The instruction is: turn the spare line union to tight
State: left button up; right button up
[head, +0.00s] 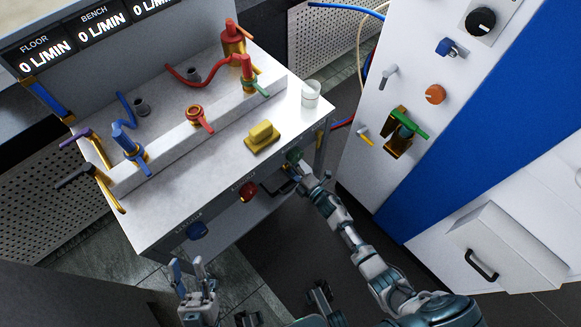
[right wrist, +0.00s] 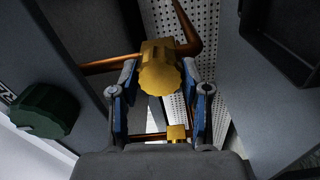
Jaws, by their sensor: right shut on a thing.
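The spare line union appears to be the brass, ridged nut (right wrist: 160,72) in the right wrist view, with copper pipe running from it to the left and upper right. My right gripper (right wrist: 160,84) has its blue-padded fingers on both sides of this nut and is shut on it. In the head view my right gripper (head: 286,179) is at the bench's front face, below the green knob (head: 294,155); the nut is not clear there. My left gripper (head: 188,270) is open and empty, low in front of the bench.
The green knob (right wrist: 45,110) is left of my right gripper. Red (head: 248,191) and blue (head: 197,230) knobs are on the bench front. The bench (head: 160,205) carries valves, a yellow block (head: 263,135) and a white cup (head: 311,94). A white cabinet (head: 360,175) stands right.

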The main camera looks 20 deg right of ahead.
pick_arm(q)
jog(key=shift+w+f+g, duration=0.25)
jog(key=shift+w+g, duration=0.05)
pick_arm(e)
jog(key=shift+d+f+m, duration=0.15)
jog(key=shift+d+m, duration=0.15)
jog(key=shift+m, duration=0.2)
jog(key=o, duration=1)
jog(key=shift+o, duration=0.7)
jog(key=shift+f, duration=0.1)
pick_arm(q)
jog(key=shift+w+d, duration=0.1)
jog(key=shift+d, duration=0.15)
jog(key=shift+a+r, duration=0.1)
pick_arm(e)
jog(key=v, duration=1.1)
jog(key=shift+s+d, duration=0.15)
jog(key=shift+s, duration=0.25)
